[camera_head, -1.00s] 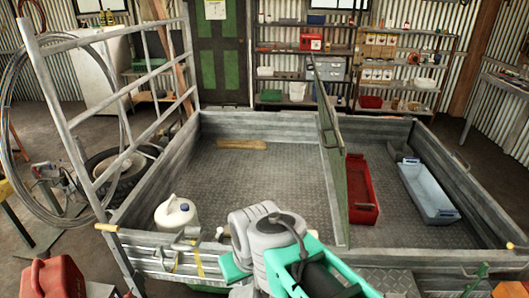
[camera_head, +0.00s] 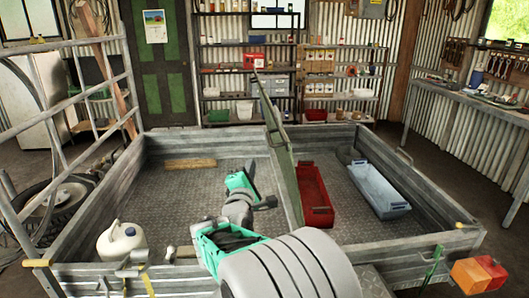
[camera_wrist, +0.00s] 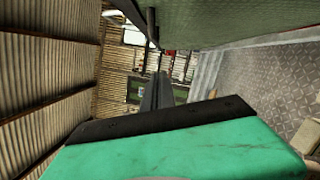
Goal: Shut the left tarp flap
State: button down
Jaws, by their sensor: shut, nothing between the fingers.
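The green tarp flap (camera_head: 283,165) stands upright, nearly edge-on, along the middle of the metal trailer bed (camera_head: 345,248). Its broad green face also fills the top of the wrist view (camera_wrist: 240,18). My gripper (camera_head: 268,203) is inside the left half of the bed, low and close to the flap's left side. Its dark fingers (camera_wrist: 158,92) are shut and empty. I cannot tell whether they touch the flap. My arm hides part of the front wall and floor.
A wooden piece (camera_head: 190,164) and a white jug (camera_head: 121,241) lie in the left half. A red tray (camera_head: 316,188) and blue-grey tray (camera_head: 379,190) sit right of the flap. A metal rack frame (camera_head: 75,130) rises on the left.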

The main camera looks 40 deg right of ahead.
jog(key=w+d+r+p, duration=0.2)
jog(key=d, duration=0.5)
jog(key=shift+w+d, duration=0.2)
jog(key=shift+d, duration=0.15)
jog(key=shift+r, duration=0.1)
